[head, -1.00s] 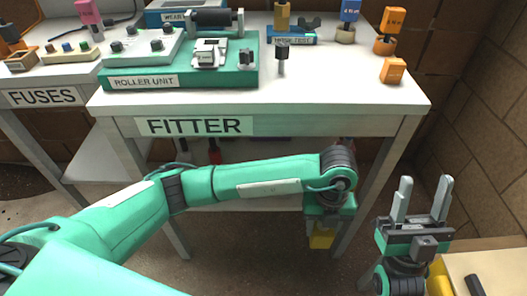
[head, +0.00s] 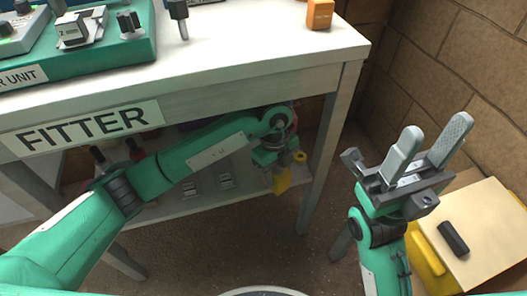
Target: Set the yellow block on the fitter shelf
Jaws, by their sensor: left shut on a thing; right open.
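The yellow block (head: 281,180) is held by my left gripper (head: 277,168), which is shut on it. The block hangs below the gripper, near the right end of the fitter shelf (head: 213,190), the lower board under the fitter table (head: 240,55). I cannot tell whether the block touches the shelf. The gripper's fingers are mostly hidden by its own body. My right gripper (head: 428,142) is open and empty, fingers pointing up, to the right of the table.
The fitter sign (head: 85,126) is on the table's front edge. Small grey items (head: 226,180) and a red-topped thing (head: 134,148) are on the shelf. A table leg (head: 322,150) stands just right of the block. A crate with a pale top (head: 485,235) is at lower right.

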